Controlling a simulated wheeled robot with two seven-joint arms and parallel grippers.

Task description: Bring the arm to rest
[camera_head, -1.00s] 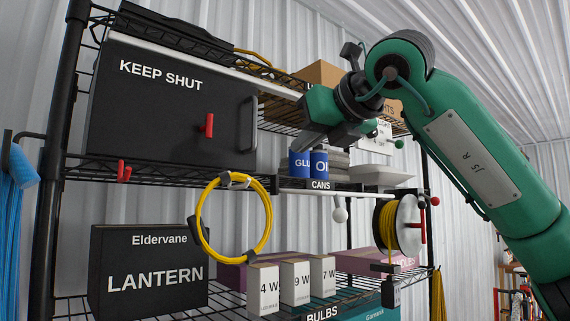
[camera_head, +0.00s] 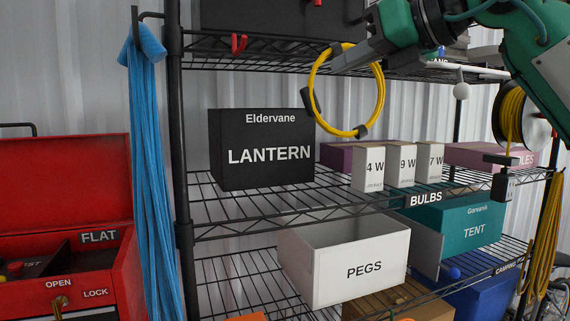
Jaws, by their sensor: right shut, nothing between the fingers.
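My right arm (camera_head: 545,60), green with dark joints, comes in from the upper right. Its gripper (camera_head: 345,58) is shut and empty, with grey fingers pointing left. The fingers overlap the top of a yellow cable coil (camera_head: 381,100) in the picture; I cannot tell whether they touch it. The coil hangs upright in front of the shelf, with dark clips on it. My left gripper is not in view.
The wire rack (camera_head: 245,228) holds a black LANTERN box (camera_head: 262,177), several bulb boxes (camera_head: 400,165), a white PEGS bin (camera_head: 345,285) and a teal TENT box (camera_head: 470,238). A cable reel (camera_head: 512,120) hangs at right. A red toolbox (camera_head: 60,175) and blue strands (camera_head: 150,180) stand left.

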